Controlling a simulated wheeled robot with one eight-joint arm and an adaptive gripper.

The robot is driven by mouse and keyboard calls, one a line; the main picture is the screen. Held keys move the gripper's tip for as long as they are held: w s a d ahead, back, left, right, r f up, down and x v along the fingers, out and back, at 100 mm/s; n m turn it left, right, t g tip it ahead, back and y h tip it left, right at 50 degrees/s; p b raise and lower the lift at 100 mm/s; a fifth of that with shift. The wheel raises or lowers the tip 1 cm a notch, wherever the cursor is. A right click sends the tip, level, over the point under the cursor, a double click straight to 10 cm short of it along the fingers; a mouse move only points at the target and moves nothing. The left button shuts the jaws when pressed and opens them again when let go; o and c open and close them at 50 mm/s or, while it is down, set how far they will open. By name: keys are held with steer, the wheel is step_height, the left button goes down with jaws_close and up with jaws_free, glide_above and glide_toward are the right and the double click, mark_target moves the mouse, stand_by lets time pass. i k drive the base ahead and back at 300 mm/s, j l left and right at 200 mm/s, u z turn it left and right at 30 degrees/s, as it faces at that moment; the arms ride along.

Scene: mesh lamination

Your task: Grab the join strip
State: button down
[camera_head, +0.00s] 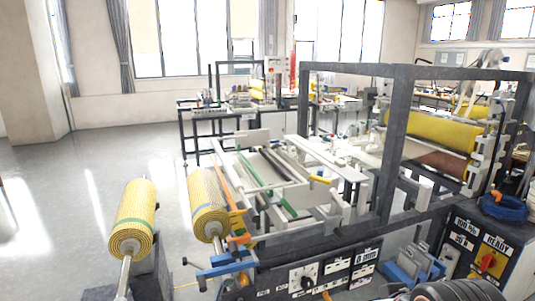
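I cannot single out the join strip for certain. A green band wraps the left yellow mesh roll (134,231), which sits on a metal shaft at the lower left. A second yellow mesh roll (209,212) is mounted at the machine's left end, with a faint band on it. Thin green bars (256,171) and an orange bar (239,228) lie along the machine frame. My gripper is not in view; a dark rounded part at the bottom right may be part of my arm.
The laminating machine with its dark upright frame (402,110) fills the centre and right. A control panel (487,258) with a yellow switch plate is at the lower right. Blue bins (408,272) sit by the machine's base. Open grey floor (80,170) lies to the left.

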mark_target(339, 162)
steer(key=i+l, duration=0.3)
steer(key=i, duration=0.2)
steer(key=i+l+z, duration=0.1)
steer(key=i+l, duration=0.5)
steer(key=i, duration=0.35)
